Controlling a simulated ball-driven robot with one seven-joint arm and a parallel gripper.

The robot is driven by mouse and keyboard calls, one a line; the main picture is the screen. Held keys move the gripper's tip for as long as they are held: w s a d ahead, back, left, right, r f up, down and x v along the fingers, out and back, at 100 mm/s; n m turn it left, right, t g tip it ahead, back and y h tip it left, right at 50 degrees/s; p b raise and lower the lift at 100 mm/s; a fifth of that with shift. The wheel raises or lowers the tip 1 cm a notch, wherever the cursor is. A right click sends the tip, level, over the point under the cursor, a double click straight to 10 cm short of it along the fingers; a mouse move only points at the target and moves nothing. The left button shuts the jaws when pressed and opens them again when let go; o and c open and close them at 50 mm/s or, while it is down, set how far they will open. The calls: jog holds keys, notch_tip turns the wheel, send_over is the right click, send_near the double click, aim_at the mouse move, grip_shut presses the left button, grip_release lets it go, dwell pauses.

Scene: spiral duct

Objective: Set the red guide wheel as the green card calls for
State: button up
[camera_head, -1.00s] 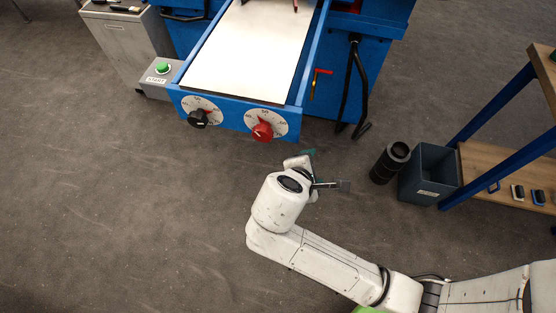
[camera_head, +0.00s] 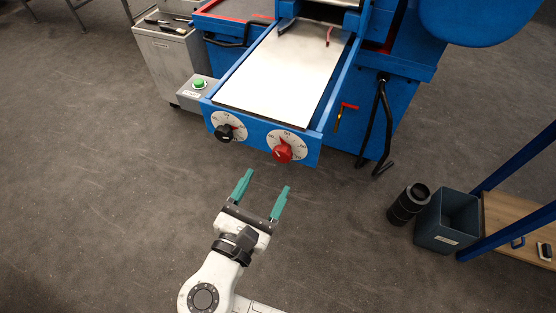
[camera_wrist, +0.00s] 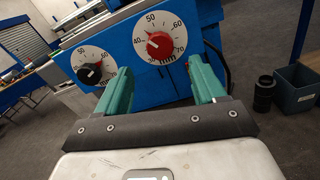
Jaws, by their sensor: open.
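The red guide wheel (camera_head: 282,152) is a red knob on a white numbered dial at the front of the blue machine, right of a black knob (camera_head: 223,132) on its own dial. In the wrist view the red wheel (camera_wrist: 159,44) shows ahead, between the fingers, its pointer toward the upper left; marks 50, 60 and 70 are readable on its dial. My gripper (camera_head: 262,182) is open and empty, its green fingers pointing toward the machine front, apart from the wheel. I cannot make out a green card in these frames.
A grey box with a green button (camera_head: 199,84) stands left of the machine's flat bed (camera_head: 280,75). A red-handled crank (camera_head: 348,106) and black hoses hang at right. A black cylinder (camera_head: 408,204) and dark bin (camera_head: 447,222) stand on the floor at right. Floor before the machine is clear.

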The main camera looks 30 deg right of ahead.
aim_at(280, 158)
jog(key=p+x, duration=0.1)
jog(key=x, duration=0.6)
jog(key=shift+c, duration=0.3)
jog(key=c, duration=1)
